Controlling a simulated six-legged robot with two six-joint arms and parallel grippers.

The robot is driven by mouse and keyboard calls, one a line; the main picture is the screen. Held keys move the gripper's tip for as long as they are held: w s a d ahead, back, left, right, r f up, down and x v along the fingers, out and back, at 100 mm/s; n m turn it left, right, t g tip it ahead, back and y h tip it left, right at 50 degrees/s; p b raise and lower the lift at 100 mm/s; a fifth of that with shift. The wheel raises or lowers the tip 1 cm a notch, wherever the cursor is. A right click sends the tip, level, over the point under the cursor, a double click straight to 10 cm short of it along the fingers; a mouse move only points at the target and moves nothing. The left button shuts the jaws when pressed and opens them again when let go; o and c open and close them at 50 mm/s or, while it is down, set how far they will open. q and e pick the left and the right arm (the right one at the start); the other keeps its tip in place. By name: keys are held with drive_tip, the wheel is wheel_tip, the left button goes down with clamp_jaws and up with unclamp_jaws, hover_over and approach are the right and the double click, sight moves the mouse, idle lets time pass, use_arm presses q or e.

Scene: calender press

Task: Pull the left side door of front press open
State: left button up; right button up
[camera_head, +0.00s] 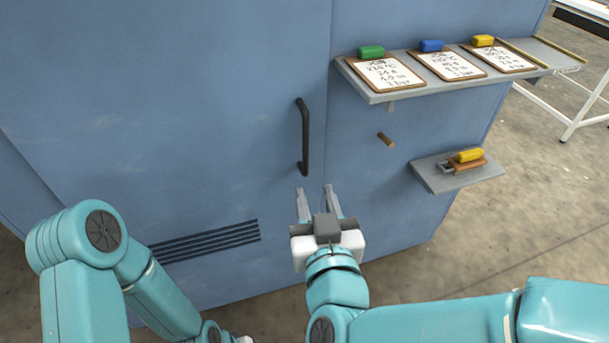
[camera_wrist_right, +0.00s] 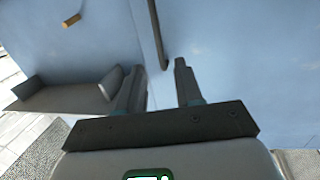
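The blue press door (camera_head: 190,110) stands at the left and middle of the head view and looks closed, with a vent grille low on it. Its black bar handle (camera_head: 303,137) is upright near the door's right edge. My right gripper (camera_head: 317,190) is open and empty, with its fingertips just below the handle's lower end. In the right wrist view the handle (camera_wrist_right: 157,32) shows beyond and between the two fingers (camera_wrist_right: 157,75), apart from them. My left arm is at the lower left of the head view; its gripper is not clearly visible.
A grey shelf (camera_head: 378,98) with several clipboards juts out right of the door. Below it are a brown peg (camera_head: 386,139) and a small shelf (camera_head: 430,179) holding a yellow-handled tool (camera_head: 467,157). A white-framed table (camera_head: 572,118) stands at the far right.

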sight(306, 141)
drive_tip(key=shift+t, duration=0.4)
drive_tip(key=w+p, duration=0.3)
drive_tip(key=w, duration=0.2)
drive_tip(key=w+a+p, duration=0.1)
drive_tip(key=w+p, duration=0.2)
drive_tip(key=w, duration=0.2)
drive_tip(key=w+p, duration=0.4)
drive_tip(key=w, duration=0.1)
drive_tip(key=shift+a+r, duration=0.15)
drive_tip(key=shift+a, duration=0.15)
use_arm(q)
wheel_tip(306, 141, up, 8)
drive_tip(key=shift+s+d+r, duration=0.15)
drive_tip(key=shift+s+d, duration=0.15)
use_arm(e)
drive_tip(key=shift+w, duration=0.1)
clamp_jaws()
